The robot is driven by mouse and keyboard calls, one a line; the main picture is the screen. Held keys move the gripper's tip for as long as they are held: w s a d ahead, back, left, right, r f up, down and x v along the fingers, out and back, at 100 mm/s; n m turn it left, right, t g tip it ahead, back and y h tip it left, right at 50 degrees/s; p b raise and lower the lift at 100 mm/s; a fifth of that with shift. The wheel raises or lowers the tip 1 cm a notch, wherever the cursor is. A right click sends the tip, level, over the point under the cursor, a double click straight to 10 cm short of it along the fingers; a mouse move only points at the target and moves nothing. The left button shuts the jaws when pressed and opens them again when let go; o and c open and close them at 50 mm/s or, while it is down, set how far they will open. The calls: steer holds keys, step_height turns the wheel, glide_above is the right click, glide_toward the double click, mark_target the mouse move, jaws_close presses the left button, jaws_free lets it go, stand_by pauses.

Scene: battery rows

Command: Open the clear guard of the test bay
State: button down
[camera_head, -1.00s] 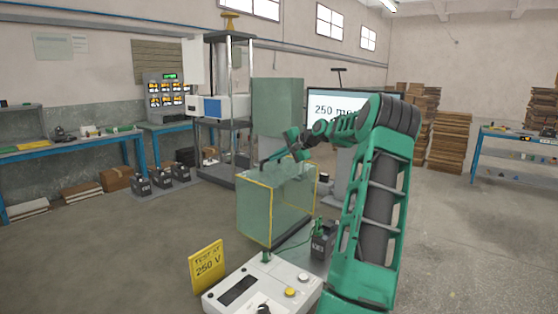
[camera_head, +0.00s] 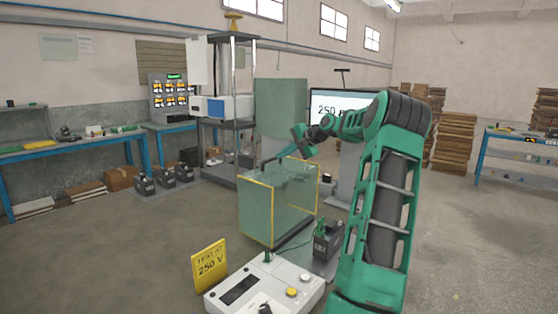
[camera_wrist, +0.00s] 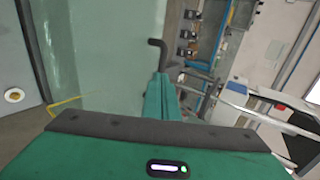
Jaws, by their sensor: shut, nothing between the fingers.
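The clear guard (camera_head: 262,212) is a pale green see-through box with yellow edges, left of my arm in the head view. Its pane also fills the upper left of the wrist view (camera_wrist: 105,45). My gripper (camera_head: 288,156) is shut and empty at the guard's top edge. In the wrist view my green fingers (camera_wrist: 160,95) point at a dark bent bar (camera_wrist: 157,52) just beyond their tips. I cannot tell whether they touch it. A dark battery (camera_head: 328,240) stands right of the guard, with a green part on it.
A white control box (camera_head: 262,290) with a yellow button and a yellow "TEST AT 250 V" sign (camera_head: 209,265) stand in front. A tall press (camera_head: 232,105) and several batteries (camera_head: 163,178) are behind left. A screen (camera_head: 335,103) stands behind my arm. Floor at right is clear.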

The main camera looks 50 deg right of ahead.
steer(key=v, duration=1)
steer(key=shift+a+r, duration=0.1)
steer(key=n+g, duration=0.3)
steer(key=g, duration=0.1)
glide_above(273, 185)
step_height(273, 185, down, 6)
steer(key=shift+w+f, duration=0.1)
steer(key=s+a+f+n+g+h, duration=0.1)
steer(key=s+a+f+n+g, duration=0.15)
steer(key=s+a, duration=0.75)
steer(key=s+a+f+n+g, duration=0.2)
steer(key=s+a+f+g, duration=0.15)
steer(key=s+a, duration=0.6)
steer(key=s+a+f+n, duration=0.1)
steer(key=s+a+f, duration=0.1)
steer(key=s, duration=0.3)
steer(key=s+a+f+n, duration=0.1)
steer(key=s+a+f, duration=0.1)
steer(key=s, duration=0.3)
steer(key=s+a+f+n+g, duration=0.1)
steer(key=s+a+f, duration=0.1)
steer(key=s, duration=0.4)
steer(key=shift+a+f, duration=0.3)
steer(key=shift+a, duration=0.5)
steer(key=shift+w, duration=0.1)
